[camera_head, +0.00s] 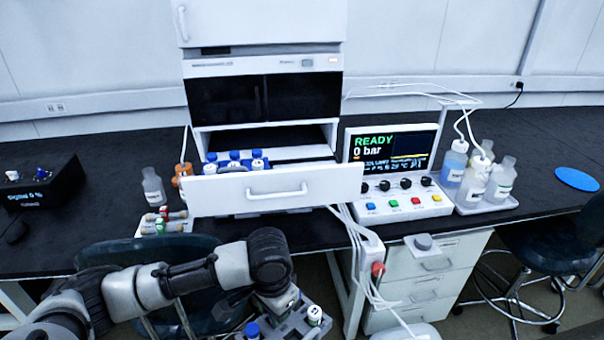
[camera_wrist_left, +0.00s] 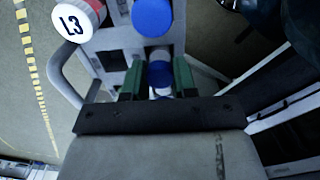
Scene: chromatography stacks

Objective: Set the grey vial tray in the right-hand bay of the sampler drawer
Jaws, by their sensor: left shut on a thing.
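The grey vial tray (camera_head: 297,325) is at the bottom of the head view, below the counter front and partly cut off. It carries a blue-capped vial (camera_head: 252,330) and a white-capped vial (camera_head: 314,315). My left gripper (camera_head: 283,303) is shut on it. In the left wrist view the tray (camera_wrist_left: 112,40) lies between and beyond the green-padded fingers (camera_wrist_left: 157,78), with a blue cap (camera_wrist_left: 152,17) and a vial marked L3 (camera_wrist_left: 76,20). The sampler drawer (camera_head: 220,195) is pulled open; blue-capped vials (camera_head: 234,157) stand in its left part. Its front hides most of the right-hand bay. My right gripper is not in view.
A control box with a screen (camera_head: 400,190) stands right of the drawer, with bottles in a white tray (camera_head: 487,205) beyond. A small vial rack (camera_head: 164,221) is left of the drawer. White tubes (camera_head: 355,235) hang over the counter edge. Chairs (camera_head: 180,255) stand below.

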